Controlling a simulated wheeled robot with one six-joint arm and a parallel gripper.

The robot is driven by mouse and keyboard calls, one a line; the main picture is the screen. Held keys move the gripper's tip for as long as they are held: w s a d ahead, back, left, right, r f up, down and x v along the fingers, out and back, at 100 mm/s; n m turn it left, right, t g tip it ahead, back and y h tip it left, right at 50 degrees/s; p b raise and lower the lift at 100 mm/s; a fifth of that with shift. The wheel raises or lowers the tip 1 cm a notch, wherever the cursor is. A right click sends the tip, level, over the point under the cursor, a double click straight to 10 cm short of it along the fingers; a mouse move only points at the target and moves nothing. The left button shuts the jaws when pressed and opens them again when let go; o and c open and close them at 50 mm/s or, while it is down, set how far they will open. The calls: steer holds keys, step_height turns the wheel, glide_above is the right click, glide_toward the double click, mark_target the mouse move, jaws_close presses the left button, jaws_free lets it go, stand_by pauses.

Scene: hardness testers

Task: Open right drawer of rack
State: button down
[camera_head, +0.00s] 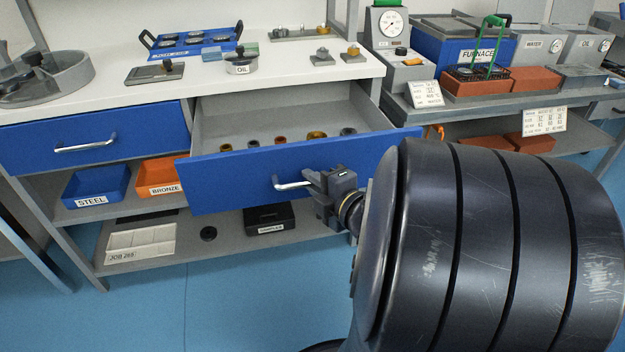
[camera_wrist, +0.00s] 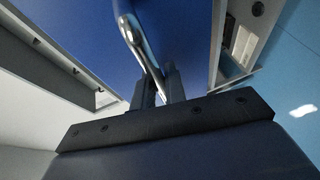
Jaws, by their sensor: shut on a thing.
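The right drawer (camera_head: 245,176) of the rack has a blue front and stands pulled out, with its grey inside showing. Several small round parts (camera_head: 316,135) stand in a row inside it. My gripper (camera_head: 313,180) is shut on the drawer's silver handle (camera_head: 290,185), near the handle's right end. In the wrist view, the fingers (camera_wrist: 162,85) close around the handle bar (camera_wrist: 143,47) in front of the blue drawer face. The left drawer (camera_head: 90,138) is blue, with its own silver handle, and is closed.
A steel bin (camera_head: 97,187) and a bronze bin (camera_head: 158,177) sit on the shelf below. A furnace bench (camera_head: 480,105) stands at the right. The blue floor in front is clear.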

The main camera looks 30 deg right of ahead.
steer(key=c, duration=1.7)
jaws_free()
steer(key=shift+p+v, duration=1.9)
steer(key=shift+v, duration=3.45)
steer(key=shift+b+x, duration=1.9)
steer(key=shift+x, duration=3.45)
